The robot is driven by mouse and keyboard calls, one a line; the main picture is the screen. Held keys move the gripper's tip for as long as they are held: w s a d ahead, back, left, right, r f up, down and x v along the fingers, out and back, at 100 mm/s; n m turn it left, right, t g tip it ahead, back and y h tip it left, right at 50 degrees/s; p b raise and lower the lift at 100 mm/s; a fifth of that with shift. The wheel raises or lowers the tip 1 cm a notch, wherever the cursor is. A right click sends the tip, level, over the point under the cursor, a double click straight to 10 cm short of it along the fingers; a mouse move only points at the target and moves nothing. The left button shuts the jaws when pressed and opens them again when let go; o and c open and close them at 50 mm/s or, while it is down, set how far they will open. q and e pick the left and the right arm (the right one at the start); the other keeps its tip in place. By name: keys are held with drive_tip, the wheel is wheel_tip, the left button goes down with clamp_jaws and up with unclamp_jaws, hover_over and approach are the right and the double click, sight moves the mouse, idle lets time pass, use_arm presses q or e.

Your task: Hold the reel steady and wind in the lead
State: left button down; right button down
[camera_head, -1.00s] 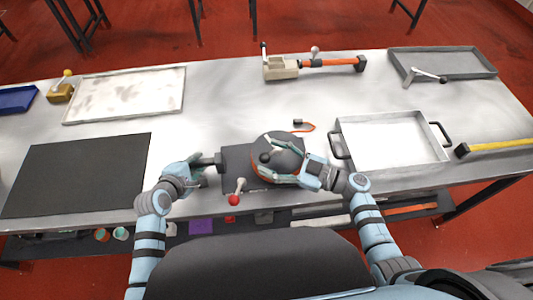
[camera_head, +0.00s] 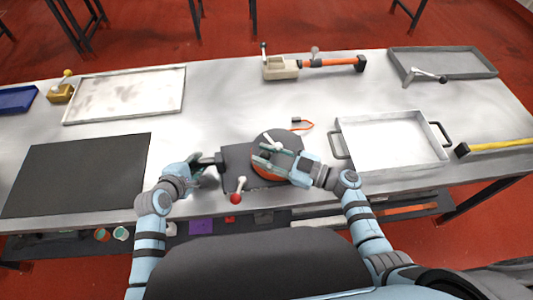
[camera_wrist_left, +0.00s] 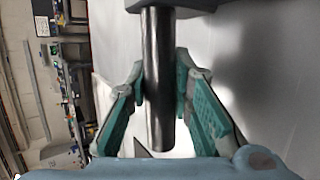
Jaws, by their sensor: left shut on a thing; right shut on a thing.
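The dark round reel (camera_head: 284,144) sits on a dark base (camera_head: 233,180) near the table's front edge. A dark bar handle (camera_head: 211,159) sticks out to the left of the base. My left gripper (camera_head: 196,163) is shut on that handle; in the left wrist view the bar (camera_wrist_left: 157,85) runs between the teal fingers. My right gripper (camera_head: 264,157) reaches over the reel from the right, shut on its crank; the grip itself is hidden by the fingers. The orange lead (camera_head: 305,126) lies in a short loop behind the reel, with a dark plug at its end.
A red-knobbed lever (camera_head: 236,197) stands at the base's front. A silver tray (camera_head: 341,126) with black handles is at right, a black mat (camera_head: 75,175) at left. A clamp with an orange bar (camera_head: 330,62) is at the back. Table between mat and handle is mostly clear.

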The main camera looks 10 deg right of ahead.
drive_tip(key=n+g, duration=0.1)
drive_tip(key=d+n+g+y, duration=0.1)
drive_tip(key=g, duration=0.1)
drive_tip(key=n+g+y, duration=0.1)
drive_tip(key=g, duration=0.1)
drive_tip(key=shift+s+d+n, duration=0.3)
drive_tip(key=shift+n, duration=0.1)
drive_tip(key=shift+s+d+r+n+g, duration=0.1)
drive_tip(key=shift+s+n+g, duration=0.25)
drive_tip(key=shift+g, duration=0.55)
drive_tip(key=shift+w, duration=0.1)
drive_tip(key=c, duration=0.9)
unclamp_jaws()
drive_tip(key=shift+c, duration=0.2)
drive_tip(key=s+d, duration=0.1)
drive_tip(key=d, duration=0.6)
drive_tip(key=shift+d, duration=0.25)
drive_tip(key=shift+c, duration=0.2)
